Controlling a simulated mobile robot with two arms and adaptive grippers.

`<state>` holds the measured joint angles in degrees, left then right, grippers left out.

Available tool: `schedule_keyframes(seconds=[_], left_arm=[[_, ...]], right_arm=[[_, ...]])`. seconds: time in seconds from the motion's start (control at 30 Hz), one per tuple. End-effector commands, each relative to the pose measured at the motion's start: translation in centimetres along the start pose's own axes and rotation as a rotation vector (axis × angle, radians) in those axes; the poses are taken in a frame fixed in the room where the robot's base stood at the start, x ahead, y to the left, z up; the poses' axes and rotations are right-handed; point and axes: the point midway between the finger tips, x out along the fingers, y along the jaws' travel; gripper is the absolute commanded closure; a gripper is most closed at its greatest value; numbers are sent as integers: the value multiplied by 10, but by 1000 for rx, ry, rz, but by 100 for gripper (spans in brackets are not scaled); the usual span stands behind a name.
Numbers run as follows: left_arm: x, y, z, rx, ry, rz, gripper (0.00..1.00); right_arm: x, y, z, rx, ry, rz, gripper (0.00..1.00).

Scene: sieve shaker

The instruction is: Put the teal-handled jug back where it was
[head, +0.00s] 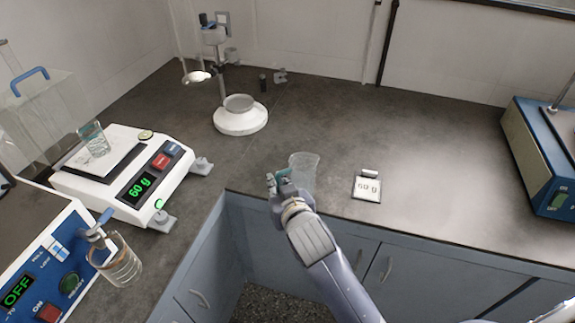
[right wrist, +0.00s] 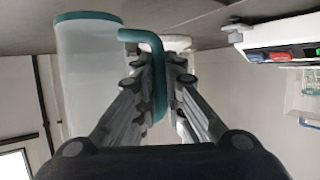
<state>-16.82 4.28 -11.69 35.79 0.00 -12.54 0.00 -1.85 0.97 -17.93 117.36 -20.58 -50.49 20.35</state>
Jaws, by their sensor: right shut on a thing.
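The teal-handled jug (head: 304,168) is a clear, pale vessel at the front edge of the counter, left of a small card. My right gripper (head: 279,184) is at its left side, shut on the handle. In the right wrist view the jug (right wrist: 88,75) stands beside the fingers, and its teal handle (right wrist: 157,70) runs between the two fingers of the gripper (right wrist: 160,85). Whether the jug's base touches the counter I cannot tell. My left gripper is not in view.
A white balance (head: 120,178) reading 60 g holds a glass (head: 93,139). A blue machine (head: 50,262) showing OFF and a beaker (head: 117,262) are at lower left. A stand (head: 240,120) is behind. The counter's right middle is clear.

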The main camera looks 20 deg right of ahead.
Motion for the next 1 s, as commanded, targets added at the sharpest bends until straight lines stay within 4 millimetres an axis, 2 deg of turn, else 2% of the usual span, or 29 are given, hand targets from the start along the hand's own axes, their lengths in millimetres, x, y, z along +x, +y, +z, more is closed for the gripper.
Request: schedule_keyframes(seconds=[0.03,0.2,0.5,0.73,1.0], left_arm=[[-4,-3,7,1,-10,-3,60],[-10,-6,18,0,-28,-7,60],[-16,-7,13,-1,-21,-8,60],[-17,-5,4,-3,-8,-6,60],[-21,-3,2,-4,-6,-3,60]], right_arm=[[12,5,-9,-6,6,2,100],[50,19,-20,-4,5,3,100],[105,36,-36,-3,4,1,100],[121,42,-38,-1,3,0,100],[133,41,-10,-3,2,0,100]])
